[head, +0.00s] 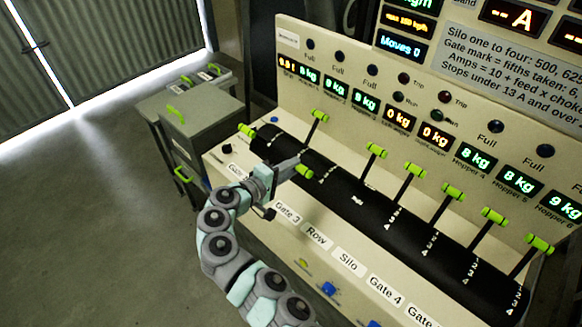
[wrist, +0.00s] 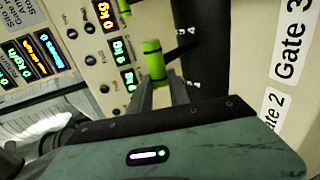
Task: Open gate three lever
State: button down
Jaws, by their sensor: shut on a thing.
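A row of levers with bright green handles stands along a black drum on the cream console. My gripper (head: 285,172) is at a green lever handle (head: 303,171) near the Gate 3 label (head: 287,212). This lever leans toward the front, lower than its neighbours. In the wrist view the handle (wrist: 153,62) stands at the tips of my gripper (wrist: 160,88), which is shut on it. The Gate 3 label (wrist: 290,40) also shows at the right there. The lever's foot is hard to make out.
An upright lever (head: 320,115) stands just behind, and another upright lever (head: 376,150) stands to the right. The leftmost lever (head: 246,130) leans forward. Several more levers continue to the right. Lit weight displays (head: 365,103) line the back panel. A grey cabinet (head: 195,115) stands at the left.

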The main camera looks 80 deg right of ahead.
jog(key=shift+w+f, duration=0.1)
jog(key=shift+f, duration=0.35)
jog(key=c, duration=1.7)
grip_release()
jog(key=o, duration=0.5)
jog(key=shift+r, duration=0.15)
jog(key=shift+c, duration=0.2)
jog(key=shift+a, duration=0.1)
jog(key=v, duration=1)
jog(key=shift+w+a, duration=0.25)
jog(key=shift+a, duration=0.05)
